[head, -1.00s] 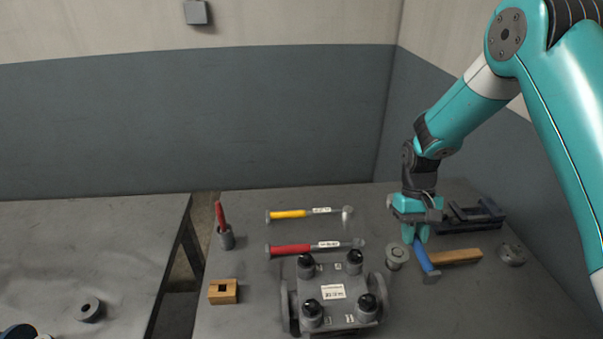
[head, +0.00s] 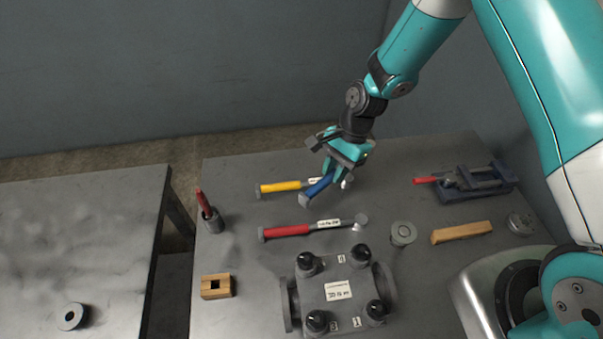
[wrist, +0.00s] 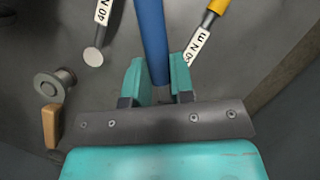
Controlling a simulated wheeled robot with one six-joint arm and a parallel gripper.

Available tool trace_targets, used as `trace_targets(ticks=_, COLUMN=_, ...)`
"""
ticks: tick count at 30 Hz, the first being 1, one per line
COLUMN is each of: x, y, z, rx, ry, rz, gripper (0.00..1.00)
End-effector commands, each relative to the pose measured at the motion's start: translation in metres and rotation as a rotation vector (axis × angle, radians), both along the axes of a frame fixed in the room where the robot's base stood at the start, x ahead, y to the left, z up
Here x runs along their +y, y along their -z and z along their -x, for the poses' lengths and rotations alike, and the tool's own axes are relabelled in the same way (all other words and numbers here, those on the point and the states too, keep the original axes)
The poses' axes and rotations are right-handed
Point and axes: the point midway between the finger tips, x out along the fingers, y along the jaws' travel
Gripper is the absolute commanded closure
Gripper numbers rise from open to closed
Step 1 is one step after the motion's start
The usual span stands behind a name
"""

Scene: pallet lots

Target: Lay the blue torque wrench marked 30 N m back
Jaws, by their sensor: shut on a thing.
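My gripper (head: 341,160) is shut on the blue torque wrench (head: 318,190), holding it by the handle. The blue wrench is over the head end of the yellow torque wrench (head: 280,187) and partly hides it; how high it is above the bench is hard to tell. In the wrist view the blue handle (wrist: 151,38) runs between the teal fingers (wrist: 159,82). Its marking is not visible. The red torque wrench (head: 286,230) lies on the bench in front of the yellow one, and its label begins with 40 N in the wrist view (wrist: 103,12).
A flanged valve block (head: 337,291) stands at the front. A round flanged part (head: 403,233), a wooden bar (head: 461,232) and a dark vise (head: 475,183) are on the right.

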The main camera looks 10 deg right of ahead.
Motion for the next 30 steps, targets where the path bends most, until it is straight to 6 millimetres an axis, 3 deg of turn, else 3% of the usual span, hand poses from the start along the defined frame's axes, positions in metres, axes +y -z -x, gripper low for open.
trace_targets(ticks=3, x=0.039, y=-0.007, z=0.014, rx=0.002, ry=0.254, rz=0.001, gripper=1.00)
trace_targets(ticks=9, x=0.075, y=-0.011, z=0.027, rx=0.000, ry=0.537, rz=0.003, gripper=1.00)
trace_targets(ticks=20, x=0.082, y=0.001, z=0.030, rx=0.001, ry=0.624, rz=0.005, gripper=1.00)
trace_targets(ticks=30, x=0.082, y=0.038, z=0.029, rx=0.000, ry=0.622, rz=0.004, gripper=1.00)
